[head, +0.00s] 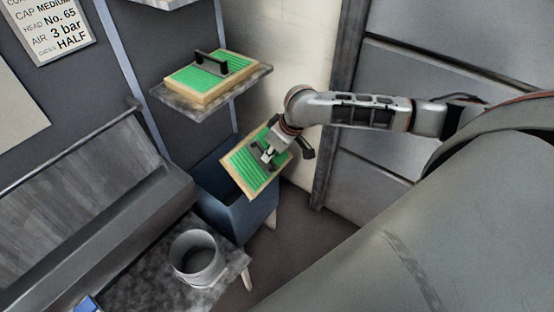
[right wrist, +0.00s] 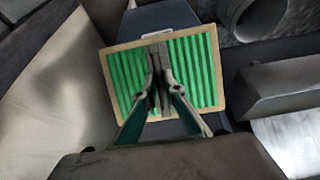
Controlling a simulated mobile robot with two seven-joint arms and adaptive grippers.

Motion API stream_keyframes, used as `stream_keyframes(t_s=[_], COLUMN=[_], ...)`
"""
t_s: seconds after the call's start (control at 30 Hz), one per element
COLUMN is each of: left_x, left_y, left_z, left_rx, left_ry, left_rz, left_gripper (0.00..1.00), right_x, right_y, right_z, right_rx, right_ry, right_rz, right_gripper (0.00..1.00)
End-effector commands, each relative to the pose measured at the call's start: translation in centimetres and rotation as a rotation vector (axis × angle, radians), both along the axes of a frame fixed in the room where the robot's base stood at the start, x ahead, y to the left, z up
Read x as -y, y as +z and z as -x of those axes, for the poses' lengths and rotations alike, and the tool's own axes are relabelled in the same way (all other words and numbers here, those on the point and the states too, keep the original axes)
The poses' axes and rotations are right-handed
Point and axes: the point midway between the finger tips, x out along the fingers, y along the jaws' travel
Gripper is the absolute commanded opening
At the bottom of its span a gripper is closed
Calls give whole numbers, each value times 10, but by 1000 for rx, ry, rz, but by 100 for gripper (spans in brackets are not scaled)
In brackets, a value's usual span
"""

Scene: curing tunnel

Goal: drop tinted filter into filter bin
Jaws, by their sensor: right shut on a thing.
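A green pleated filter with a light wooden frame (head: 244,175) hangs tilted over the blue bin (head: 240,216) in the head view. My right gripper (head: 268,155) is shut on the dark handle across this filter's middle. In the right wrist view, the filter (right wrist: 120,82) fills the middle, with the gripper fingers (right wrist: 161,88) closed on its handle. The filter hides much of the bin's opening. Part of the blue bin (right wrist: 158,20) shows behind the filter in the wrist view. My left gripper is not in view.
A second green filter with a dark handle (head: 190,86) lies on a wall shelf (head: 205,107) above the bin. A grey cylindrical pot (head: 196,257) stands on a grey table (head: 140,270) in front of the bin. Grey panels stand at the right.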

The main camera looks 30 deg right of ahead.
Motion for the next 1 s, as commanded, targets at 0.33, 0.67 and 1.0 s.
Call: stream_keyframes(t_s=[0.33, 0.67, 1.0], left_x=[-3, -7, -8], left_y=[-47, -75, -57], left_z=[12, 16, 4], left_rx=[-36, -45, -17], left_ry=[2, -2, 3], left_rz=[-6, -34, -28], left_gripper=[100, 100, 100], right_x=[-9, -21, -33], right_y=[-12, -23, -24], right_z=[-27, -58, -93], right_rx=[-1, -6, 0], right_ry=[-1, 0, -1], right_rz=[0, -1, -2], right_gripper=[0, 0, 0])
